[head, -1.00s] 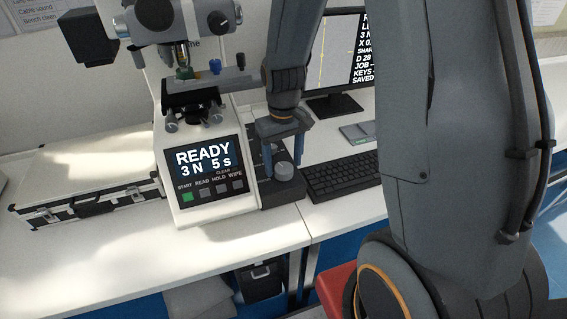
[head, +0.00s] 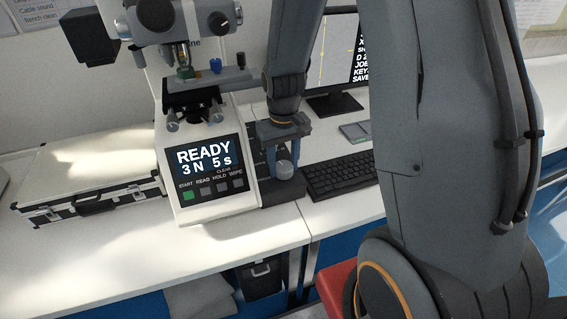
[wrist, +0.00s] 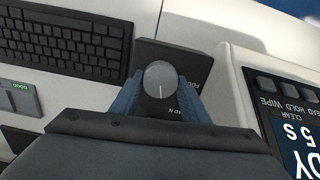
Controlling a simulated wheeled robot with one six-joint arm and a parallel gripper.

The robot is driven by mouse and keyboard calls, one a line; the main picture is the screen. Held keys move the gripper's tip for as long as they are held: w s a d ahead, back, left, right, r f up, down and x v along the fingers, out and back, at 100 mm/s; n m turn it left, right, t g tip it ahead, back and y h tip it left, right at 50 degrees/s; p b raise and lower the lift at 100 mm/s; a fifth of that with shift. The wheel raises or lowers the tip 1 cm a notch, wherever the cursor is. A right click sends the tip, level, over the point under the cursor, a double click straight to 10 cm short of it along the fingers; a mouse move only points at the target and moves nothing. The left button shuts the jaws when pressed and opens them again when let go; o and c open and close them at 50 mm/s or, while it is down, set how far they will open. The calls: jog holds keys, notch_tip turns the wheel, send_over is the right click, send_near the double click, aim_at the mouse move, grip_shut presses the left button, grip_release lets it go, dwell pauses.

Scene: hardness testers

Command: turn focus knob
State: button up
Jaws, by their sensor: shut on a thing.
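The focus knob (head: 285,170) is a round grey knob on a dark block (head: 283,192) at the right side of the hardness tester (head: 212,205). My gripper (head: 286,165) reaches down over it with its blue fingers at the knob's sides. In the wrist view the knob (wrist: 161,80) shows a pale mark line on its top face, and my gripper (wrist: 160,98) is shut on it from both sides. The lettering on the block beside the knob is partly hidden.
A keyboard (head: 340,175) lies close to the right of the block, with a small grey device (head: 356,132) behind it. The tester's screen (head: 206,157) reads READY, 3 N, 5 s. A silver case (head: 95,190) stands at left. A monitor (head: 335,60) stands behind.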

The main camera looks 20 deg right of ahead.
aim_at(283, 165)
jog(key=m+p, duration=0.1)
jog(key=m, duration=0.2)
jog(key=shift+m, duration=0.4)
jog(key=o, duration=1.1)
jog(key=shift+c, duration=0.2)
jog(key=shift+r+b, duration=0.9)
jog(key=shift+r, duration=3.05)
